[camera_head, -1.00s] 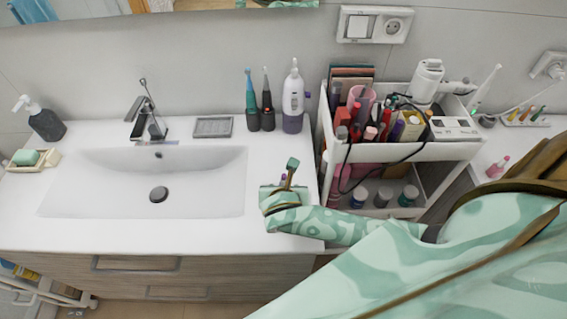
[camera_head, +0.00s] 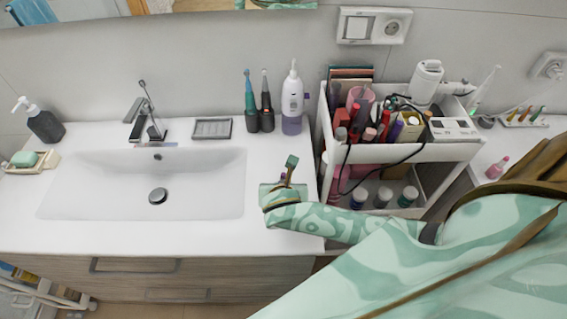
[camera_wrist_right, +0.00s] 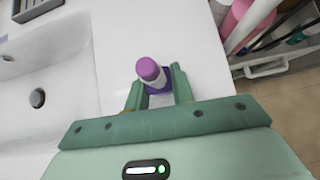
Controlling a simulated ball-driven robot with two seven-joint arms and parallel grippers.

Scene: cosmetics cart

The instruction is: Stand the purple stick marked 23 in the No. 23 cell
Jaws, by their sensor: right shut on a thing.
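The purple stick (camera_wrist_right: 150,70) has a pink-purple upper end with a pale band and a darker purple lower part. My right gripper (camera_wrist_right: 158,88) is shut on it, one finger on each side, over the white counter right of the sink. In the head view the right gripper (camera_head: 285,184) hides most of the stick. The number 23 cannot be read. A white block with dark spots (camera_head: 453,128) sits on the cart's top at the right; I cannot tell whether it holds the No. 23 cell. My left gripper is not in view.
The white cart (camera_head: 425,152) stands right of the counter, crowded with cosmetics and a dark cable hanging over its front. A white bottle (camera_head: 292,98) and two toothbrushes stand at the counter's back. The sink (camera_head: 150,182) lies to the left. Counter around the gripper is clear.

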